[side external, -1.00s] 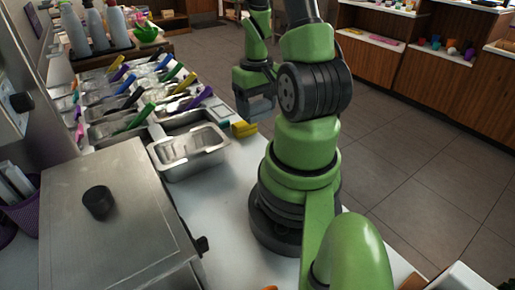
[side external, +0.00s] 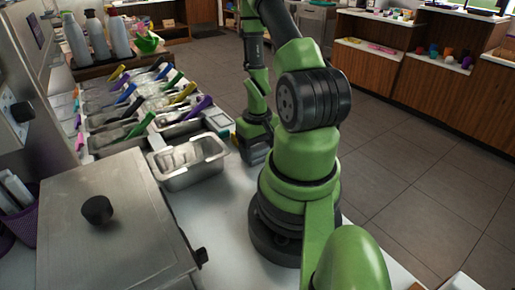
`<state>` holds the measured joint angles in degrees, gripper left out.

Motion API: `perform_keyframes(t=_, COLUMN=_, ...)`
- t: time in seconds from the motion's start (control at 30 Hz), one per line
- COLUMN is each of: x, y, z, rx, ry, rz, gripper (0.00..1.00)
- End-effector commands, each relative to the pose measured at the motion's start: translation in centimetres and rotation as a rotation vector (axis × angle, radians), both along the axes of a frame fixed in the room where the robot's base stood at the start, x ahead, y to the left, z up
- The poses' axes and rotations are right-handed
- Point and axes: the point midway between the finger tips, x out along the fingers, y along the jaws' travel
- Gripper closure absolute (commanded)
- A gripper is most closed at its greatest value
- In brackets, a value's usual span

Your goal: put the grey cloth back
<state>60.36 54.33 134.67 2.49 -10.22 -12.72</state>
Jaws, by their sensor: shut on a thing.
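My gripper (side external: 256,150) points down, low over the white counter (side external: 215,205), just right of an open metal pan (side external: 187,160). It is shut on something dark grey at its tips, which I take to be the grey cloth. The fingers and my wrist hide most of it, so its outline cannot be made out. I cannot tell whether it touches the counter.
Topping trays with coloured handles (side external: 150,100) fill the counter left of my gripper. A metal box with a black knob (side external: 110,225) stands at the front left. Bottles (side external: 98,38) and a green bowl (side external: 148,42) stand at the back.

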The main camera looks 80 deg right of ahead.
Motion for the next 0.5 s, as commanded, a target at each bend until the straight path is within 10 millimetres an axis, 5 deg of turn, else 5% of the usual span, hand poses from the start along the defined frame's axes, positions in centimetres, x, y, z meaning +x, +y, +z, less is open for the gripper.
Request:
perform_keyframes(t=0.23, x=0.01, y=-0.01, z=-0.27, rx=0.000, ry=0.000, rz=0.000, gripper=0.54)
perform_keyframes(t=0.27, x=0.01, y=-0.03, z=-0.26, rx=-0.001, ry=-0.001, rz=0.000, gripper=0.30)
perform_keyframes(t=0.33, x=0.01, y=-0.03, z=-0.23, rx=-0.001, ry=-0.001, rz=0.000, gripper=0.14)
perform_keyframes(t=0.5, x=0.01, y=-0.03, z=-0.22, rx=-0.001, ry=-0.001, rz=0.001, gripper=0.09)
